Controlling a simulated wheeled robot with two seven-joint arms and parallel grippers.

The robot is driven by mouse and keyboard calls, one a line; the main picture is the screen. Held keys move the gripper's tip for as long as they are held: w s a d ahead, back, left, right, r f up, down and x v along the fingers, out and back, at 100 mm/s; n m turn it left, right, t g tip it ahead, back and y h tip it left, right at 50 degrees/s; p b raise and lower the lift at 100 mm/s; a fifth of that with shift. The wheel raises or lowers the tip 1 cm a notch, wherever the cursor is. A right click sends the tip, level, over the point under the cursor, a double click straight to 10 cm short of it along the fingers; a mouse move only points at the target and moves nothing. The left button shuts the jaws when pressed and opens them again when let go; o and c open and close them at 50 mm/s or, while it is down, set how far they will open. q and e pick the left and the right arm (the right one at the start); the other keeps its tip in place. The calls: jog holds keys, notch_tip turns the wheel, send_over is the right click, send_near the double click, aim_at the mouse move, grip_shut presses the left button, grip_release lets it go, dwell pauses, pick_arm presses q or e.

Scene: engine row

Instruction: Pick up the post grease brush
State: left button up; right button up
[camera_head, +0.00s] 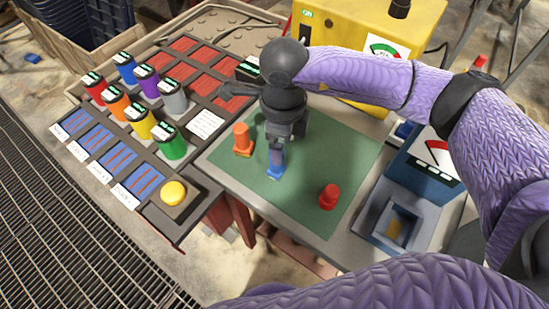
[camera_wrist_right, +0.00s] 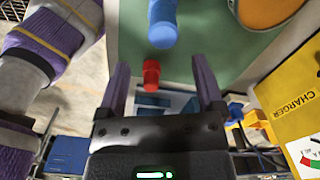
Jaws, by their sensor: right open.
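Three small upright pieces stand on the green mat (camera_head: 313,160): an orange one (camera_head: 242,140), a blue one (camera_head: 275,170) and a red one (camera_head: 329,196). I cannot tell for sure which is the post grease brush. My right gripper (camera_head: 277,150) points down over the blue piece and partly hides its top. In the right wrist view its jaws (camera_wrist_right: 160,68) are open and empty. There the blue piece (camera_wrist_right: 163,22) lies just beyond the fingertips, and the red piece (camera_wrist_right: 151,75) shows farther off between the fingers. My left gripper is not in view.
Several coloured cans stand in the dark rack on the left, near a yellow button (camera_head: 173,193). A yellow charger (camera_head: 345,50) stands behind the mat. A blue-grey box (camera_head: 398,218) and a gauge unit (camera_head: 430,160) stand on the right.

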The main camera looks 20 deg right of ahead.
jog(key=f, duration=0.4)
jog(key=f+b, duration=0.1)
jog(key=f, duration=0.1)
jog(key=shift+w+a+f, duration=0.15)
jog(key=shift+w+a, duration=0.05)
jog(key=shift+w, duration=0.25)
grip_shut()
